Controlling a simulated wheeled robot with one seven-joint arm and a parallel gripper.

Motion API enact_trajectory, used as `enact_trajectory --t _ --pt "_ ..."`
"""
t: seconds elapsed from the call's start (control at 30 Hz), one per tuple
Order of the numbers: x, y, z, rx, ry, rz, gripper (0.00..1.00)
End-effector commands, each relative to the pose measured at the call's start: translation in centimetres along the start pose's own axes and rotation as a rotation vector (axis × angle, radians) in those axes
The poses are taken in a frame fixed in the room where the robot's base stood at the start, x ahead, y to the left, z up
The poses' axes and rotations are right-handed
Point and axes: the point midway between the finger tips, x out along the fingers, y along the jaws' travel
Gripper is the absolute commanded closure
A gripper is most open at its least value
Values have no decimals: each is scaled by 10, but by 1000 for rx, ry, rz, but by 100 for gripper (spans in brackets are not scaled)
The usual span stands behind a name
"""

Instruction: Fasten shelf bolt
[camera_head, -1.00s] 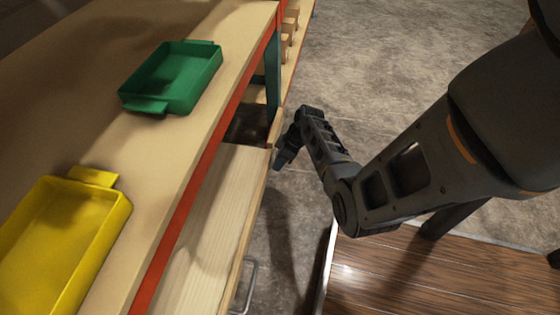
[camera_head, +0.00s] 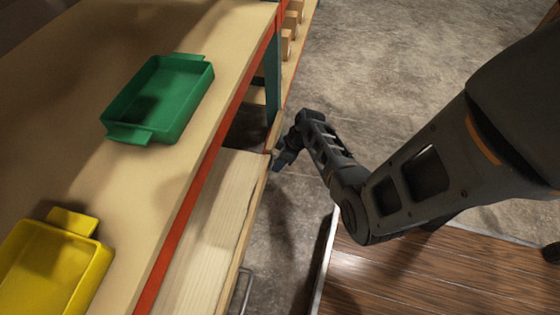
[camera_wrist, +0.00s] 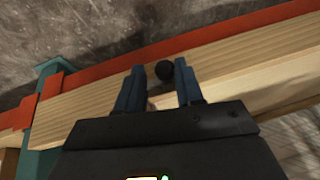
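The bolt shows as a round black head (camera_wrist: 164,70) on the wooden edge of the shelf (camera_wrist: 225,68) in the wrist view. My gripper (camera_wrist: 160,80) is open, with one blue finger on each side of the bolt head. The head looks closer to the right finger; I cannot tell whether they touch. In the head view my gripper (camera_head: 281,160) is at the front edge of the lower wooden shelf (camera_head: 215,215), near the teal post (camera_head: 272,95). The bolt is hidden there.
A green tray (camera_head: 190,105) and a yellow tray (camera_head: 60,225) stand on the upper worktop (camera_head: 120,190), which has a red front edge. A metal handle (camera_head: 241,290) sits below the lower shelf. Open concrete floor (camera_head: 390,60) lies to the right.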

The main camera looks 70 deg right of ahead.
Motion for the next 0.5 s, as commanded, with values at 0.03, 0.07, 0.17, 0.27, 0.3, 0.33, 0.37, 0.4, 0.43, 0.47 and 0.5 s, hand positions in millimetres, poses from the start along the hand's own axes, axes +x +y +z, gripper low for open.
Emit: enact_trajectory --t 0.03,0.07,0.17,0.27,0.3,0.33,0.37,0.4,0.43,0.47,0.5 --pt "-1 1 -1 0 2 3 61" --pt "-1 1 -1 0 2 2 58" --pt "-1 0 -1 0 1 1 51" --pt "-1 0 0 0 1 -1 51" --pt "-1 0 0 0 1 -1 51" --pt "-1 0 0 0 1 -2 51" --pt "-1 0 0 0 1 -2 51" --pt "-3 0 -1 0 1 -2 51" --pt "-5 0 -1 0 1 -1 51" --pt "-7 0 -1 0 1 -1 51" --pt "-12 -1 -2 -1 1 -1 51"
